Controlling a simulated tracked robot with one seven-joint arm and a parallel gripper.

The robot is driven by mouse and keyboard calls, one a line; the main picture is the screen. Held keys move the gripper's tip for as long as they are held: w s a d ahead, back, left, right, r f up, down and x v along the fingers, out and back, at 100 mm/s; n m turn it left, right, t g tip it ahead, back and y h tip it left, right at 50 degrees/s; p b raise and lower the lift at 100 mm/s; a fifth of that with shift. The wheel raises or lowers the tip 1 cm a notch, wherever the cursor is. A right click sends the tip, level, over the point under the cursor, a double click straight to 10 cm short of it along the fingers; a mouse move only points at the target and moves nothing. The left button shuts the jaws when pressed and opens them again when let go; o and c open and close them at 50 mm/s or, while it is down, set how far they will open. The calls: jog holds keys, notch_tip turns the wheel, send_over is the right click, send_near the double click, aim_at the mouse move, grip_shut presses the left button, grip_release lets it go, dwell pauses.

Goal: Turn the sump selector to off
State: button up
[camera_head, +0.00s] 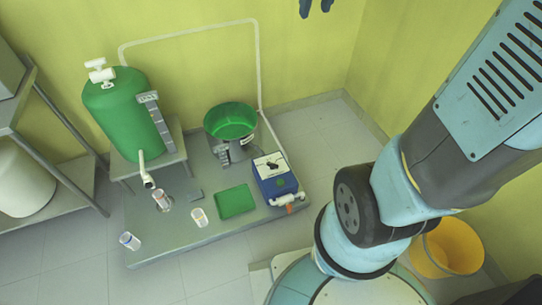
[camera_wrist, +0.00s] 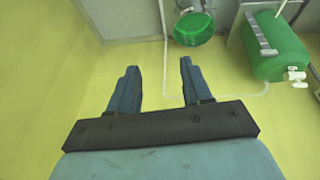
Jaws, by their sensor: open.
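A blue box (camera_head: 275,186) stands at the right end of the grey platform. Its white top face carries a small dark knob (camera_head: 272,166), which looks like the selector; its setting is too small to read. A white fitting with an orange part sits at the box's front. I cannot make out the box in the wrist view.
A green tank (camera_head: 122,118) on a stand and a green-lined bucket (camera_head: 232,121) stand left of the box. A green tray (camera_head: 236,202) and several small jars are on the platform (camera_head: 180,244). A white pipe (camera_head: 258,70) runs along the wall. A yellow bucket (camera_head: 455,246) stands right.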

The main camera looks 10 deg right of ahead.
jog(key=w+a+f+n+g, duration=0.1)
jog(key=w+f+n+g, duration=0.15)
jog(key=w+f, duration=1.75)
jog(key=w+a+f+n, duration=0.15)
jog(key=w+f, duration=0.25)
jog(key=f, duration=0.7)
jog(key=w+a+f+n, duration=0.15)
jog(key=w+f, duration=0.25)
jog(key=f, duration=0.8)
jog(key=n+g, duration=0.2)
jog(key=n, duration=0.1)
send_near(272, 164)
jog(key=f, duration=0.8)
jog(key=shift+d+f, duration=0.3)
jog(key=shift+f, duration=0.1)
grip_shut()
